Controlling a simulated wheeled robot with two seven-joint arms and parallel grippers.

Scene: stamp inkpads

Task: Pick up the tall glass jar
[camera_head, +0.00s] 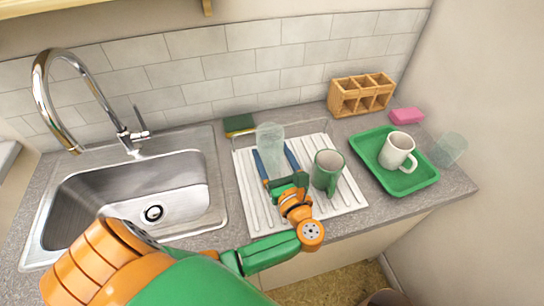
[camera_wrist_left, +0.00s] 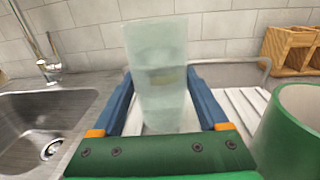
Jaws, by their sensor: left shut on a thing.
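The tall glass jar (camera_head: 270,146) is pale, see-through and upright over the white ribbed drying rack in the head view. It also stands between the fingers in the left wrist view (camera_wrist_left: 160,75). My left gripper (camera_head: 274,168) has its blue fingers on either side of the jar and is shut on it. The left gripper's fingers also show in the wrist view (camera_wrist_left: 164,100). I cannot tell whether the jar's base touches the rack. My right gripper is not in view.
A green mug (camera_head: 327,172) stands close to the right of my left gripper on the rack (camera_head: 345,197). A green tray (camera_head: 425,177) holds a white mug (camera_head: 396,152). A clear glass (camera_head: 450,148), pink sponge (camera_head: 406,116), wooden holder (camera_head: 361,95) and sink (camera_head: 130,200) surround the rack.

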